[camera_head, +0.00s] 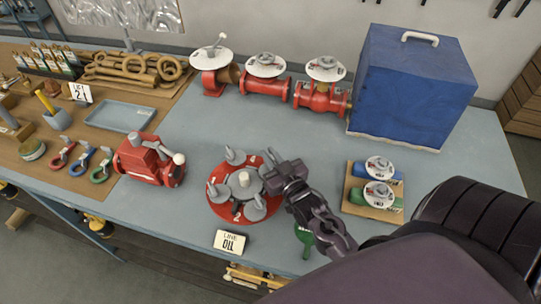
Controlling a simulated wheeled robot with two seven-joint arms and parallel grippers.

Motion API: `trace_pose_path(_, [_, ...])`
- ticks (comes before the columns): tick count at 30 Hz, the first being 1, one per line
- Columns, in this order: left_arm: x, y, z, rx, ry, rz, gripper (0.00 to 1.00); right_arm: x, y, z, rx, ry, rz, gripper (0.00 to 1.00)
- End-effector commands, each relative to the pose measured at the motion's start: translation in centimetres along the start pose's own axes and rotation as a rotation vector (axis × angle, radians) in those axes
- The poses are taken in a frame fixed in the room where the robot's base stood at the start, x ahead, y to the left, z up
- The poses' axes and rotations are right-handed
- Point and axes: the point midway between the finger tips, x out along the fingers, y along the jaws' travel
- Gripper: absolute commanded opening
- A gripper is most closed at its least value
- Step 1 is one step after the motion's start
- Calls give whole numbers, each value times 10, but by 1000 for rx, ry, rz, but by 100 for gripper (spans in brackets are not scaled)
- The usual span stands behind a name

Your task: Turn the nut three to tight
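A round red plate (219,209) lies on the bench, with a grey hub (243,181) and a pale knob at its middle. Grey nuts with upright tabs stand around the hub: one at the back (235,156), one at the left (216,191), one at the front right (256,207). White numbers are printed on the plate; a 2 reads at the front, and I cannot make out a 3. My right gripper (279,168) is over the plate's right side and hides part of it. I cannot tell whether its fingers are open or touch a nut. My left gripper is out of view.
A red valve body (149,160) stands left of the plate and a small sign (231,241) in front. A board with blue and green valves (372,203) is at the right. Red valves (264,82) and a blue box (412,88) stand behind.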

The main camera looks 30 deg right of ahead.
Motion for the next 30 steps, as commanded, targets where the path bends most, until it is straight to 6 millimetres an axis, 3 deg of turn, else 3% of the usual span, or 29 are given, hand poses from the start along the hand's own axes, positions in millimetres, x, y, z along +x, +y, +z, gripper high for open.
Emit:
trace_pose_path(1, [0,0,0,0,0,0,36,1,0,-2,0,5,0,16])
trace_pose_path(5, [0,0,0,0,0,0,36,0,0,-1,0,3,0,33])
trace_pose_path(15, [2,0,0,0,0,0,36,-3,0,1,0,1,-1,33])
trace_pose_path(30, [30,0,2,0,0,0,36,-70,0,2,0,1,0,33])
